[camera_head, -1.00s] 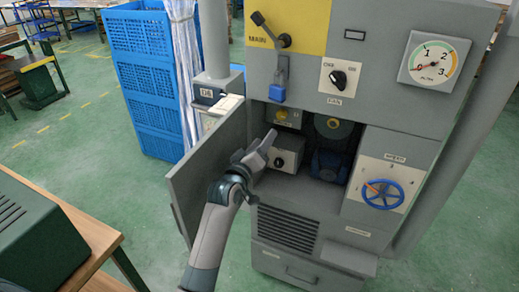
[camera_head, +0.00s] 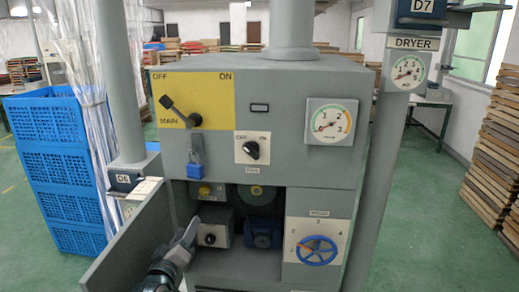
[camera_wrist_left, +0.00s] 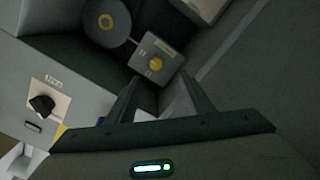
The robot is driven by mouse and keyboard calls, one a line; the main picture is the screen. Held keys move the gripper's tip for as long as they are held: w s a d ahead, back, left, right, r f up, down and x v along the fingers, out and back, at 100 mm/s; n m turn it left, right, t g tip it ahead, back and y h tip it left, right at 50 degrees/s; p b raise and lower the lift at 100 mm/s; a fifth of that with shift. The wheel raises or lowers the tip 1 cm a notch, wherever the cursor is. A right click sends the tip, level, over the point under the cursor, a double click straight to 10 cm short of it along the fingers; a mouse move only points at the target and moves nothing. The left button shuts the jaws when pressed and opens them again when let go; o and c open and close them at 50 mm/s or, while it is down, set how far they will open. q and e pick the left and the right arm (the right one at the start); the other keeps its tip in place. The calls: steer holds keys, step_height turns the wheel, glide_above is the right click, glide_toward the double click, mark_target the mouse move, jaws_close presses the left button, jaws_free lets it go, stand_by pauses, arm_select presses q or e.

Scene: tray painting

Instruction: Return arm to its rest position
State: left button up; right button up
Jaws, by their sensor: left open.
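My left gripper (camera_head: 188,238) is in front of the open lower compartment of the grey machine (camera_head: 285,95), beside the compartment's open door (camera_head: 125,245). In the left wrist view its two fingers (camera_wrist_left: 158,95) stand apart with nothing between them. My right gripper is not in view.
The machine carries a main lever (camera_head: 180,111), a blue padlock (camera_head: 195,170), a fan knob (camera_head: 251,149), a pressure gauge (camera_head: 330,121) and a blue handwheel (camera_head: 317,250). Blue crates (camera_head: 58,160) stand at the left. Stacked boards (camera_head: 490,150) are at the far right.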

arm_select(q)
step_height(320, 180, down, 16)
steer(key=s+d+r+m+g, duration=0.1)
steer(key=g, duration=0.2)
steer(key=s+d+f+m+g+b, duration=0.1)
steer(key=s+f+g, duration=0.1)
steer(key=s+f, duration=0.65)
steer(key=s+d+f+m+g, duration=0.1)
steer(key=s+f+m+g, duration=0.15)
steer(key=f, duration=1.15)
steer(key=s+f+m+g+b, duration=0.1)
steer(key=s+f, duration=0.5)
steer(key=f, duration=0.5)
steer(key=s+f+m+g, duration=0.1)
steer(key=s+f+g, duration=0.1)
steer(key=s+f, duration=0.85)
steer(key=s+f+m+g, duration=0.1)
steer(key=s+f, duration=0.3)
steer(key=s, duration=0.8)
steer(key=s+a+f+m+g+b, duration=0.1)
steer(key=s+f+g, duration=0.2)
steer(key=s, duration=0.9)
steer(key=s+a+f+m+g, duration=0.1)
steer(key=s+f+m+g, duration=0.1)
steer(key=s+f, duration=0.5)
steer(key=s, duration=0.6)
steer(key=shift+f+y, duration=0.15)
steer(key=shift+y, duration=0.15)
steer(key=shift+a, duration=0.1)
